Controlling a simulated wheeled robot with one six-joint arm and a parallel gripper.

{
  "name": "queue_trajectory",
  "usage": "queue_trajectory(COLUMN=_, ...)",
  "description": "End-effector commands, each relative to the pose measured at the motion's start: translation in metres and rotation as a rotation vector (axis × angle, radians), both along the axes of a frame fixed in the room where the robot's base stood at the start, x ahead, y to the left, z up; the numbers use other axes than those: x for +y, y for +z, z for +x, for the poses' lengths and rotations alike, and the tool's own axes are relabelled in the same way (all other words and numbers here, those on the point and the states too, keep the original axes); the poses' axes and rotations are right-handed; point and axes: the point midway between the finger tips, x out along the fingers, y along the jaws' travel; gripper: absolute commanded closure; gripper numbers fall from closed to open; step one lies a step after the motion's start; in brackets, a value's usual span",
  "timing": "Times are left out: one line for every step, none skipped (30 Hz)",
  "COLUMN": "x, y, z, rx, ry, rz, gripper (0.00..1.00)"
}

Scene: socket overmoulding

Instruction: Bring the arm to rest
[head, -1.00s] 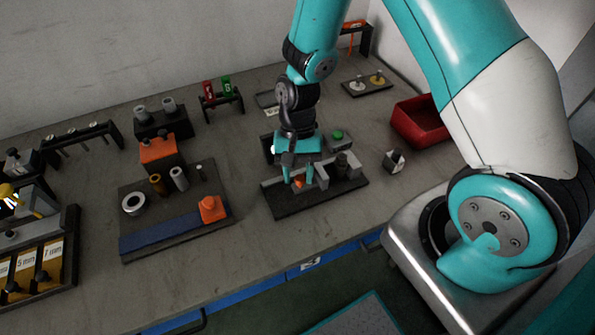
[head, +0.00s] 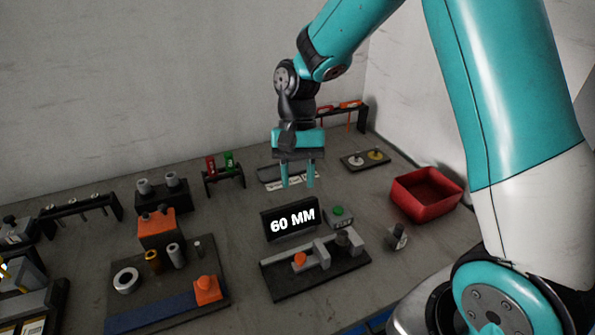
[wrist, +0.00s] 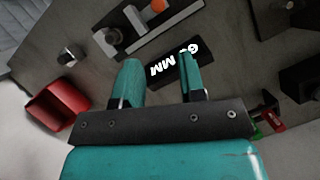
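My gripper (head: 298,182) hangs fingers-down above the middle of the bench, behind the black display that reads "60 MM" (head: 290,219). Its two teal fingers are apart with nothing between them; they also show in the wrist view (wrist: 158,85). The display lies beyond the fingertips in the wrist view (wrist: 180,68). My arm reaches in from the right, its teal links bent above the bench.
A dark fixture with an orange knob (head: 330,270) stands in front of the display. A red bin (head: 426,195) is at the right, a small post block (head: 396,238) near it. A board with an orange block (head: 207,290) and rings is at the left. Racks stand at the back.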

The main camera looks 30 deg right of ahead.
Motion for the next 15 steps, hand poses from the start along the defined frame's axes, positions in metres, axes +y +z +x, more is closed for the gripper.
queue_trajectory(x=-0.001, y=0.004, z=0.0017, rx=-0.002, ry=-0.001, rz=0.0, gripper=0.63)
queue_trajectory(x=-0.0013, y=0.0059, z=0.0022, rx=-0.001, ry=-0.001, rz=0.0, gripper=0.63)
queue_trajectory(x=-0.0017, y=0.0078, z=0.0026, rx=-0.001, ry=0.0, rz=0.0, gripper=0.63)
queue_trajectory(x=-0.0018, y=0.0088, z=0.0031, rx=-0.001, ry=0.0, rz=0.0, gripper=0.63)
queue_trajectory(x=-0.0019, y=0.0095, z=0.0033, rx=-0.001, ry=0.0, rz=0.0, gripper=0.63)
queue_trajectory(x=-0.002, y=0.01, z=0.0034, rx=-0.001, ry=0.0, rz=0.0, gripper=0.63)
queue_trajectory(x=-0.002, y=0.0101, z=0.0034, rx=-0.001, ry=0.0, rz=0.0, gripper=0.63)
queue_trajectory(x=-0.002, y=0.0101, z=0.0034, rx=0.0, ry=0.0, rz=0.0, gripper=0.63)
queue_trajectory(x=-0.002, y=0.0099, z=0.0033, rx=0.0, ry=0.0, rz=0.0, gripper=0.63)
queue_trajectory(x=-0.002, y=0.0099, z=0.0033, rx=0.0, ry=0.0, rz=0.0, gripper=0.63)
queue_trajectory(x=-0.0019, y=0.0098, z=0.0033, rx=0.0, ry=0.0, rz=0.0, gripper=0.63)
queue_trajectory(x=-0.0018, y=0.0097, z=0.0033, rx=0.0, ry=0.0, rz=0.0, gripper=0.63)
queue_trajectory(x=-0.0019, y=0.0097, z=0.0033, rx=0.0, ry=0.0, rz=0.0, gripper=0.63)
queue_trajectory(x=-0.0019, y=0.0096, z=0.0032, rx=0.0, ry=0.0, rz=0.0, gripper=0.63)
queue_trajectory(x=-0.0018, y=0.0095, z=0.0033, rx=0.0, ry=0.0, rz=0.0, gripper=0.63)
